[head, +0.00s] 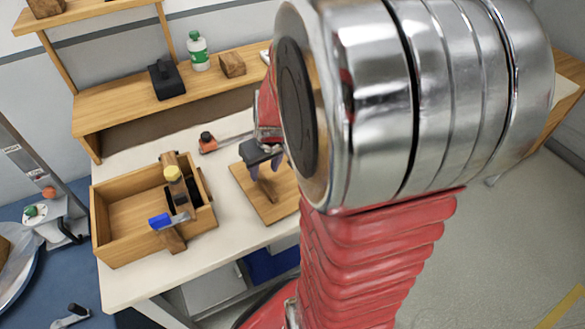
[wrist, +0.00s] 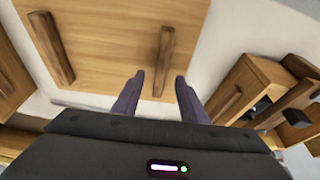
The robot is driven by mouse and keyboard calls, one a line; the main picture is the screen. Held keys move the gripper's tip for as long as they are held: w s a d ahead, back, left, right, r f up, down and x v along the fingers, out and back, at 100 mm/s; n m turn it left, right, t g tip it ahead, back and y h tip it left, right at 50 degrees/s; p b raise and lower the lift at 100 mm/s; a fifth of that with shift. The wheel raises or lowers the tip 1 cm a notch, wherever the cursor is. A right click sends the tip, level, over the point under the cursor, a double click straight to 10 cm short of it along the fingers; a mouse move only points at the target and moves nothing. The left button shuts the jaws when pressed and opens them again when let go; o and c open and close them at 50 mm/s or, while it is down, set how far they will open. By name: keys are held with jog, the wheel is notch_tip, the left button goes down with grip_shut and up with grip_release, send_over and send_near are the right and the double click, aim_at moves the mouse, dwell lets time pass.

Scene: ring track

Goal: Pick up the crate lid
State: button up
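The crate lid (head: 248,196) is a flat, pale wooden board lying on the white table in the head view, partly hidden by my arm. In the wrist view the lid (wrist: 105,35) fills the upper left. A darker wooden bar (wrist: 163,62) stands on it, and a second bar (wrist: 52,48) lies further left. My gripper (head: 268,168) is over the lid, pointing down. In the wrist view its two dark fingers (wrist: 158,92) are apart, with the near end of the first bar between them. I cannot tell whether they touch it.
An open wooden crate (head: 122,250) stands left of the lid, with a wooden bar and a yellow-capped tool at its right side. A red-ended tool (head: 208,143) lies behind. A shelf at the back holds a green-white bottle (head: 198,52) and a black block (head: 166,80).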

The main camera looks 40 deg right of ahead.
aim_at(263, 179)
jog(key=x, duration=0.3)
jog(key=shift+s+a+f, duration=0.1)
jog(key=shift+a+f, duration=0.05)
jog(key=shift+a, duration=0.05)
jog(key=shift+x, duration=0.95)
jog(key=shift+d, duration=0.1)
grip_shut()
